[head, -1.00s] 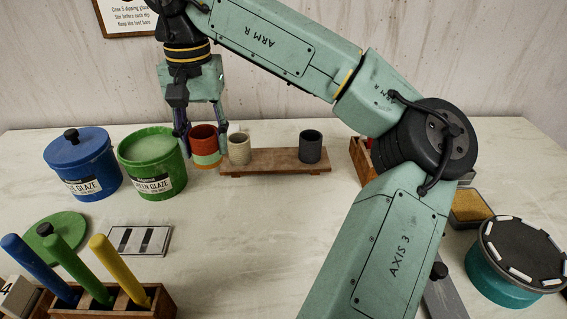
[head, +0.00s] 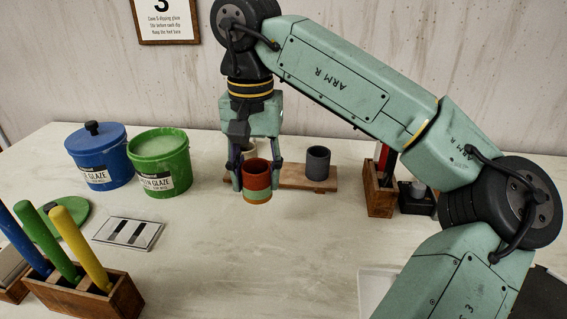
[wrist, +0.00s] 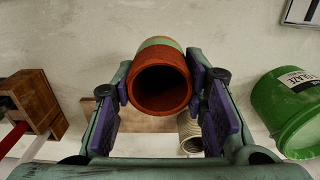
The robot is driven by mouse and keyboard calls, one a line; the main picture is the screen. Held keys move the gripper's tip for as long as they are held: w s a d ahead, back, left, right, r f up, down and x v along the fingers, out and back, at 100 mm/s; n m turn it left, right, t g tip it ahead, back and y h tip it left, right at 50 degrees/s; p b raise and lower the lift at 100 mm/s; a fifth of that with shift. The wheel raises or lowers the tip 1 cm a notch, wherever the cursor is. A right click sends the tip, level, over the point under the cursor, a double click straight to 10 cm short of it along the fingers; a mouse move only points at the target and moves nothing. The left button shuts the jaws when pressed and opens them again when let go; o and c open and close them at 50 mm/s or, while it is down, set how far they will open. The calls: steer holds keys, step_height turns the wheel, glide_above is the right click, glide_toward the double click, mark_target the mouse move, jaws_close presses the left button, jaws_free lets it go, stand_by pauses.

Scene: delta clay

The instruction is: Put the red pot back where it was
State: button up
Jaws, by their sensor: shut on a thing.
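The red pot (head: 257,177) has a red upper body, a green band and a tan base. My gripper (head: 257,178) is shut on it, with a purple finger pad on each side. In the wrist view the red pot (wrist: 161,82) shows its open, empty mouth between the pads. It appears upright and above the table, in front of the wooden board (head: 292,183). A dark grey pot (head: 317,163) stands on the board's right part. A cream pot (wrist: 188,131) is partly hidden behind my gripper and the red pot.
The green glaze bucket (head: 160,162) and lidded blue glaze bucket (head: 97,157) stand to the left. A wooden holder (head: 380,195) stands right of the board. The middle table is clear.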

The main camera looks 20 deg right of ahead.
steer(key=w+d+p, duration=0.1)
steer(key=w+d, duration=0.1)
steer(key=w, duration=0.2)
steer(key=w+d+p, duration=0.1)
steer(key=w+d, duration=0.2)
steer(key=w, duration=0.1)
steer(key=w+d+f+p, duration=0.1)
steer(key=w+d+p, duration=0.1)
steer(key=w, duration=0.2)
steer(key=shift+w+d+f, duration=0.1)
steer(key=shift+d, duration=0.1)
steer(key=shift+f+p, duration=0.55)
steer(key=shift+f, duration=1.3)
steer(key=shift+f, duration=0.15)
steer(key=o, duration=1.2)
step_height(320, 180, up, 12)
steer(key=shift+r+b, duration=0.2)
steer(key=shift+b, duration=0.25)
